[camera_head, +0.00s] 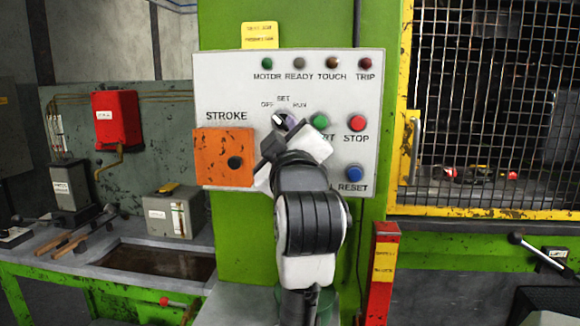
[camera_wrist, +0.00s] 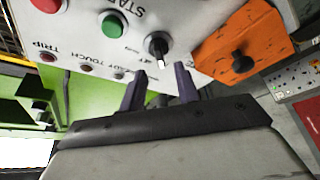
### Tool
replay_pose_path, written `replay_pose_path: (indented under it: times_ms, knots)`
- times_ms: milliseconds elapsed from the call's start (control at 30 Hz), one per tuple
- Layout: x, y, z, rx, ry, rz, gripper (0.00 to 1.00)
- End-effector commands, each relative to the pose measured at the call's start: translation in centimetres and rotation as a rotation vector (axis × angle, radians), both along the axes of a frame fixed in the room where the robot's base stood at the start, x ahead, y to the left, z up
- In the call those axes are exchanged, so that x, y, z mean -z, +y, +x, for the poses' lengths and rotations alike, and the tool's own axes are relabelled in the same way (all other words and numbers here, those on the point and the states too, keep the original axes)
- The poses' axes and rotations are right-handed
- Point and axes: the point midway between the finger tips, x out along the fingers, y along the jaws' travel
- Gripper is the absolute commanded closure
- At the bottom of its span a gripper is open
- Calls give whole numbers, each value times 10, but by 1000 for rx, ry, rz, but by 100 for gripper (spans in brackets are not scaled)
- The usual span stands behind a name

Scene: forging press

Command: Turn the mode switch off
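The mode switch (camera_head: 284,119) is a small black knob with a white pointer on the grey control panel (camera_head: 222,92), under the labels OFF, SET and RUN. My gripper (camera_head: 286,130) is in front of the panel at the knob and hides part of it. In the wrist view, the knob (camera_wrist: 156,45) shows just beyond the gap between the two fingertips of my gripper (camera_wrist: 159,70). The fingers are apart, with nothing visibly held. The white pointer aims down in that picture, towards the labels. I cannot tell which label it marks, or whether a finger touches the knob.
The green START button (camera_head: 319,121), red STOP button (camera_head: 357,123) and blue RESET button (camera_head: 354,173) are right of the switch. An orange block with a black knob (camera_head: 235,162) projects at the lower left. A yellow-framed mesh guard (camera_head: 497,100) is further right.

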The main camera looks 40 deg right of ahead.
Motion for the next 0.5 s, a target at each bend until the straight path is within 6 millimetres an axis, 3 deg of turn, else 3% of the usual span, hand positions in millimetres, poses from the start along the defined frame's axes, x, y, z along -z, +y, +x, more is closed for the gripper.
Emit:
replay_pose_path:
  times_ms: [200,500]
  knots:
    - [16,27,-43,2,-4,-3,68]
    - [24,46,-71,0,0,0,68]
